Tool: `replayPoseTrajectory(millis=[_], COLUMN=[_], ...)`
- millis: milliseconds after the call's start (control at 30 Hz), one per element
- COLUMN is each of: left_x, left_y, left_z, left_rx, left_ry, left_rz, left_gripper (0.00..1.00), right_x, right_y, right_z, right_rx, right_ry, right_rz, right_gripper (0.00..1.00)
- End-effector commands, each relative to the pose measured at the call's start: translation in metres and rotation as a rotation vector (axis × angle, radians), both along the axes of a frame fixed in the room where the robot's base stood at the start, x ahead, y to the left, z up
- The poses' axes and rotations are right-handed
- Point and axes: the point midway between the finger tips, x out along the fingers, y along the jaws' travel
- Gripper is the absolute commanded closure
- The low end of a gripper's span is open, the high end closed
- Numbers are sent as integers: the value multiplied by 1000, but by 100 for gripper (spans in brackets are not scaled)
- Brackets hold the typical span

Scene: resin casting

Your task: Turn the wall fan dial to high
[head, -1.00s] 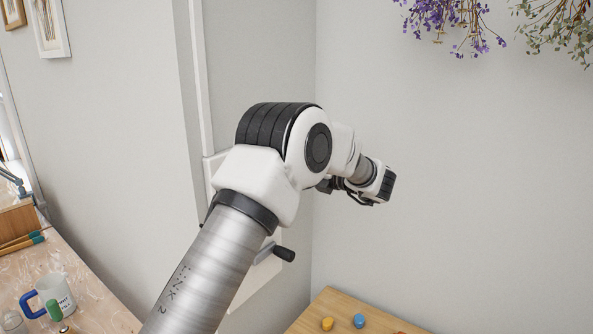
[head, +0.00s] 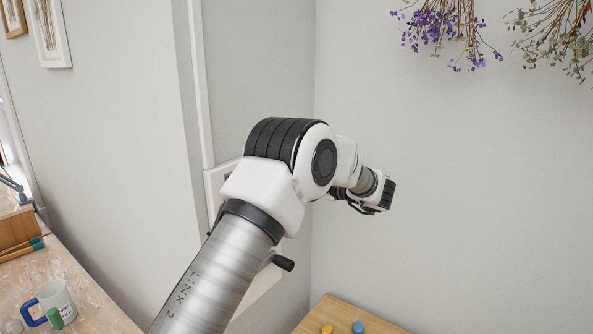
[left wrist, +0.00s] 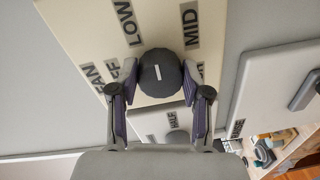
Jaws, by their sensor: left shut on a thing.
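The fan dial (left wrist: 158,76) is a dark round knob with a short white mark, on a cream panel (left wrist: 82,22) in the left wrist view. The labels FAN, LOW (left wrist: 126,20), MID (left wrist: 190,25) and a partly covered one, likely OFF, surround it. No HIGH label is readable. My left gripper (left wrist: 158,90) has a finger on each side of the dial and is shut on it. Which label the white mark points at, I cannot tell. In the head view my left arm hides the dial and its fingers. My right gripper is in neither view.
A second panel (left wrist: 275,85) with a grey handle is to the right in the left wrist view. In the head view a black handle (head: 283,262) sticks out below my arm. A mug (head: 52,302) stands on the left table; a wooden table (head: 345,318) is at the bottom. Dried flowers (head: 450,30) hang upper right.

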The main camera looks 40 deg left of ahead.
Motion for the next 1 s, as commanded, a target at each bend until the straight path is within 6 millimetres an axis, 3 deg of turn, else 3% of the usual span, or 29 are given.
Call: replayPoseTrajectory(millis=[1000], left_x=[-1], left_y=[0], left_z=[1], left_rx=[-105], left_ry=[956], left_rz=[2], left_gripper=[87], right_x=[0], right_y=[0], right_z=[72], right_rx=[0], right_ry=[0], right_rz=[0], right_gripper=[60])
